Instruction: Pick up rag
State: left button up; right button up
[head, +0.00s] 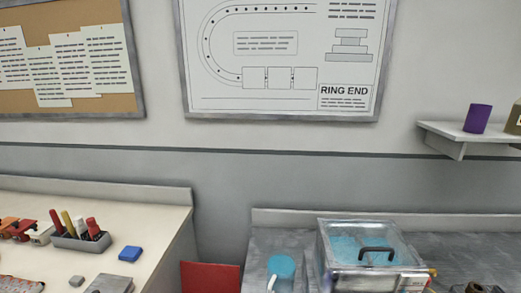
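I cannot make out a rag with certainty. A small blue block-like item (130,254) lies on the white counter at the left, near its right end; I cannot tell whether it is cloth. A grey flat item (110,285) lies in front of it, cut off by the bottom edge, and its material is unclear too. Neither of my grippers is in view.
The white counter (155,208) also bears a grey holder (82,242) with coloured sticks. A red panel (210,277) stands in the gap between counters. The grey counter (290,220) bears a blue jug (281,268) and a clear-lidded box (368,250). A shelf (452,134) juts out at right.

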aim_at(131, 253)
jog(key=k+j+u, duration=0.2)
jog(key=j+u, duration=0.15)
jog(key=j, duration=0.25)
jog(key=u, duration=1.3)
